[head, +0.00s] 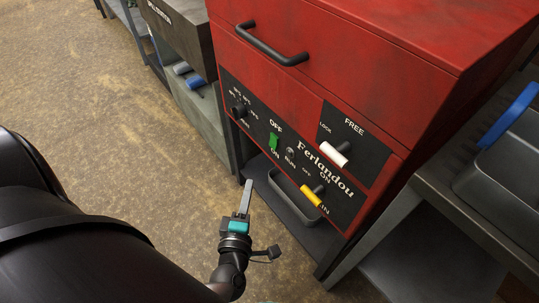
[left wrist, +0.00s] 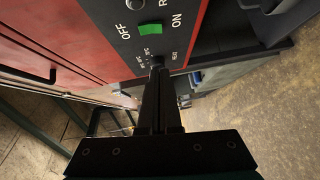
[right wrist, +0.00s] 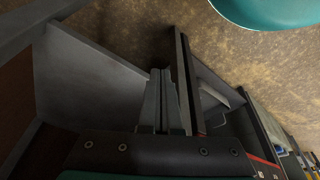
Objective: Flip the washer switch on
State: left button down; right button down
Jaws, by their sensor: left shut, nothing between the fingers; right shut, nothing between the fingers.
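The red machine's black control panel (head: 262,158) carries a green rocker switch (head: 273,142), with OFF printed above it and ON below. The switch also shows in the left wrist view (left wrist: 150,28), between OFF and ON; I cannot tell which way it is tipped. No washer label is readable. My left gripper (head: 248,183) is shut and empty, below and in front of the panel. In the left wrist view its fingertips (left wrist: 157,68) point towards the dial end of the panel, apart from the switch. My right gripper (right wrist: 160,72) is shut and empty, outside the head view.
The panel also has a black dial (head: 239,110), a yellow-tipped lever (head: 311,197) and a white-tipped lever (head: 333,154) by LOCK and FREE. A drawer handle (head: 272,46) juts out above. A metal table (head: 445,205) with a grey bin (head: 505,170) stands right. Floor at left is clear.

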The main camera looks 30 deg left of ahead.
aim_at(273, 142)
pick_arm(q)
jog(key=shift+w, duration=0.1)
